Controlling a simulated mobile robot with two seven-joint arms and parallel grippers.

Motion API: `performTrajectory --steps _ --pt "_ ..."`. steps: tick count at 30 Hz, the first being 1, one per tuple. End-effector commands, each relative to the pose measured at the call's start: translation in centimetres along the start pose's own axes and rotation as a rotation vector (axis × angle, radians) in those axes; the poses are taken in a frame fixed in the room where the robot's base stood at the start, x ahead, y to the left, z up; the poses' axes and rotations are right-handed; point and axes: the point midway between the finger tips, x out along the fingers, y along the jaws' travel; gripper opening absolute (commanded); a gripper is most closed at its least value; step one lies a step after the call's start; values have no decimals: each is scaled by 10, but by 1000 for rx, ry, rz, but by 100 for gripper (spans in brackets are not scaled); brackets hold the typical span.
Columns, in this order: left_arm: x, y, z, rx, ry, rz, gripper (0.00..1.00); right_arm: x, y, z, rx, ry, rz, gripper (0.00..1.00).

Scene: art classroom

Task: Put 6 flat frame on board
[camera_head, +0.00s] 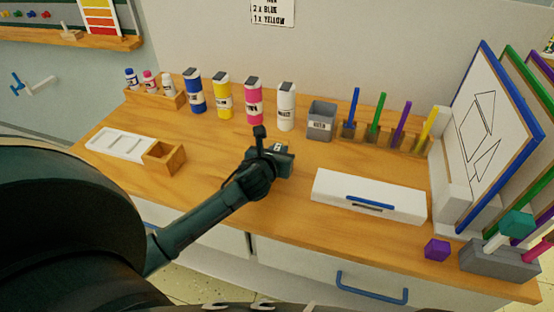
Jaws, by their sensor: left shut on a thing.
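My left gripper (283,150) is over the middle of the wooden table, in front of the pink and white bottles. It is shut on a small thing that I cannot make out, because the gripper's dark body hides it. Several upright framed panels stand at the right. The front one is a blue-framed panel (492,138) with a line drawing on white, and a green-framed panel (531,97) is behind it. I cannot tell which of these is the task's flat frame or board. My right gripper is not in view.
The wooden table (240,205) has free room at its front left. Paint bottles (254,105) and a grey cup (321,121) line the back. A white tray (120,143) sits left.

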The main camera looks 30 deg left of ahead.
Motion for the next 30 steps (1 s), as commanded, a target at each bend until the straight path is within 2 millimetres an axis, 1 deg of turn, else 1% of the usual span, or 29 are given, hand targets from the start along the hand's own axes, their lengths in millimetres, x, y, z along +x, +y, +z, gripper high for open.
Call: performTrajectory --steps 1,5,10,16,17,24,25,30 --pt "3 -1 -10 -3 4 -1 0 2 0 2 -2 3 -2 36" --pt "10 0 -26 -3 3 0 0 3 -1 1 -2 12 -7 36" --pt "11 0 -26 0 -1 -1 0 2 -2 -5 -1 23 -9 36" --pt "12 0 -29 2 0 0 0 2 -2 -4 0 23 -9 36" --pt "12 0 -30 2 1 0 17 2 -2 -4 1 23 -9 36" --pt "12 0 -29 1 1 0 36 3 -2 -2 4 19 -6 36" --pt "12 0 -29 1 1 0 38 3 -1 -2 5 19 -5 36" --pt "12 0 -29 0 1 -1 38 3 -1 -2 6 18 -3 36"
